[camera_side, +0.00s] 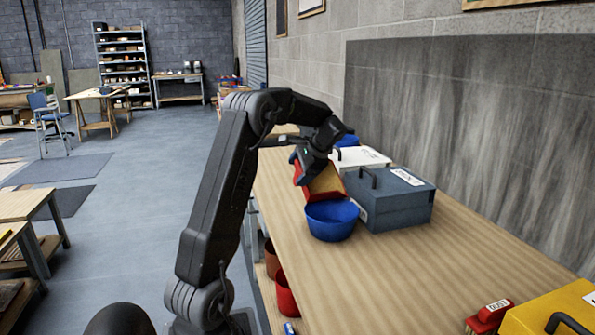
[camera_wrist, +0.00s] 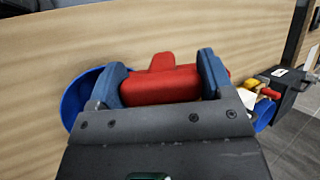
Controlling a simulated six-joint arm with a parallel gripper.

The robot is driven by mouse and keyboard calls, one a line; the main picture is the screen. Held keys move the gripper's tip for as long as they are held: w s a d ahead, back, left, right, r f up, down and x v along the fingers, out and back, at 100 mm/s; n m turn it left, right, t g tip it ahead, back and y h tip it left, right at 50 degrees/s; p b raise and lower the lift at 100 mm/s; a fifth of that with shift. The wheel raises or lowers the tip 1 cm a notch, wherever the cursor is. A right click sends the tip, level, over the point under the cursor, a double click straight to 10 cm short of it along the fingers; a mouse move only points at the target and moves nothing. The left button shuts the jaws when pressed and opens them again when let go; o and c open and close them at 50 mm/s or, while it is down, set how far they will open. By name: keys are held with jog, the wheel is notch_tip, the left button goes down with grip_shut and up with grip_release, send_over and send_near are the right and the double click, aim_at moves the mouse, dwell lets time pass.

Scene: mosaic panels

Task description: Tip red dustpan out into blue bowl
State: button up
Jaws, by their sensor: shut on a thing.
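The red dustpan (camera_side: 299,175) is held in the air above the blue bowl (camera_side: 331,228), steeply tilted with its lower edge over the bowl's far rim. Its broad face looks tan, and I cannot tell whether anything lies in it. The bowl stands upright on the bench; its inside is mostly hidden. My gripper (camera_side: 308,157) is shut on the dustpan. In the wrist view the dustpan's red part (camera_wrist: 160,84) sits between the two blue-grey fingers (camera_wrist: 163,80). The blue bowl (camera_wrist: 76,100) shows partly behind the left finger there.
A grey-blue toolbox (camera_side: 400,208) stands close to the bowl's right, with a white box (camera_side: 358,158) behind it. A blue container with yellow and red things (camera_wrist: 265,112) shows in the wrist view.

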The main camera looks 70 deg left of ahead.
jog(key=d+y, duration=0.1)
jog(key=y, duration=0.1)
jog(key=d+n+y, duration=0.1)
jog(key=d+y, duration=0.1)
jog(key=shift+w+d+f+g, duration=0.1)
jog(key=shift+d+g, duration=0.15)
jog(key=shift+g, duration=0.05)
jog(key=d+f+n+g+y, duration=0.4)
jog(key=d+f+y, duration=0.1)
jog(key=y, duration=0.4)
jog(key=shift+d+y, duration=0.4)
jog(key=shift+d, duration=0.35)
jog(key=shift+w+f, duration=0.1)
